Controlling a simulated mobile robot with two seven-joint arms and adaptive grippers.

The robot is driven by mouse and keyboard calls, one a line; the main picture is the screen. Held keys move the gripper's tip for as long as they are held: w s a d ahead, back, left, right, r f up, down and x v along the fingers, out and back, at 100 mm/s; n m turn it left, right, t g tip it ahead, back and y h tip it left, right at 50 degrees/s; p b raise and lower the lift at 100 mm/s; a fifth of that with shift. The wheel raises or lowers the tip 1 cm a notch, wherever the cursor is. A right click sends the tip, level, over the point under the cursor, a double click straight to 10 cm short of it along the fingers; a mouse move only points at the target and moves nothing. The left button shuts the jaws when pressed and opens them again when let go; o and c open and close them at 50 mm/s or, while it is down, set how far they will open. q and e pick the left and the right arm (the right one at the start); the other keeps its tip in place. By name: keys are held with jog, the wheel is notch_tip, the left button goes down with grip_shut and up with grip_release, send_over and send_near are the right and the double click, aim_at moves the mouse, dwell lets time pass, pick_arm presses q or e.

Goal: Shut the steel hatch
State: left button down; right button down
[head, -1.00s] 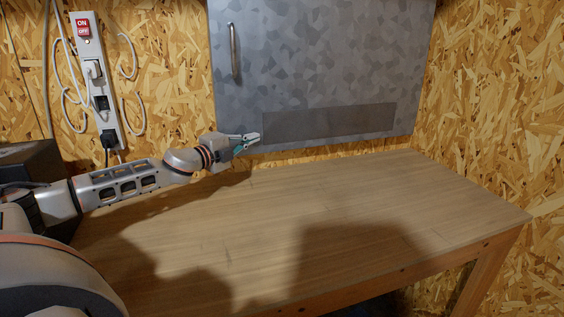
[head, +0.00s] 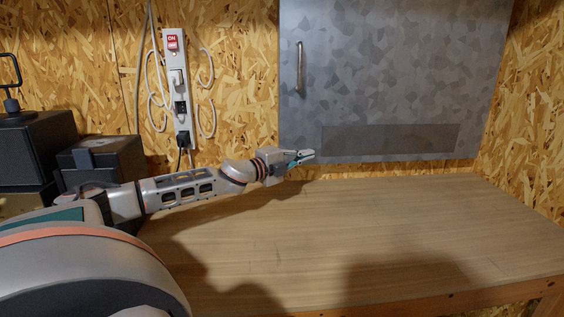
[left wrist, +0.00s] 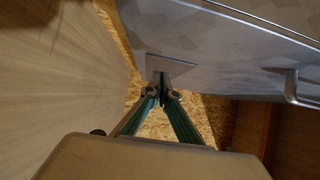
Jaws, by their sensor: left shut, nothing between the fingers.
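The steel hatch (head: 400,75) is a grey mottled metal panel with a bar handle (head: 299,68) near its left edge and a darker strip along its lower part. It hangs above the back of the bench. In the left wrist view the hatch (left wrist: 215,35) spans the top, with its handle (left wrist: 291,88) at right. A dark brown space shows beyond its edge there; how far the hatch stands open is hard to tell. My left gripper (head: 308,156) is shut and empty by the hatch's lower left corner, below the handle. Its fingertips (left wrist: 162,90) overlap the panel; contact cannot be told. My right gripper is out of view.
The plank bench (head: 330,225) is bare apart from shadows. A power strip (head: 177,95) with cables is on the chipboard wall left of the hatch. Dark boxes (head: 105,160) stand at far left behind my arm.

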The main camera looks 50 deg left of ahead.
pick_arm(q)
jog(key=s+a+p, duration=0.2)
jog(key=s+p, duration=0.1)
jog(key=s, duration=0.4)
jog(key=shift+s+a+r, duration=0.15)
jog(key=shift+s+a, duration=0.2)
dwell(0.4)
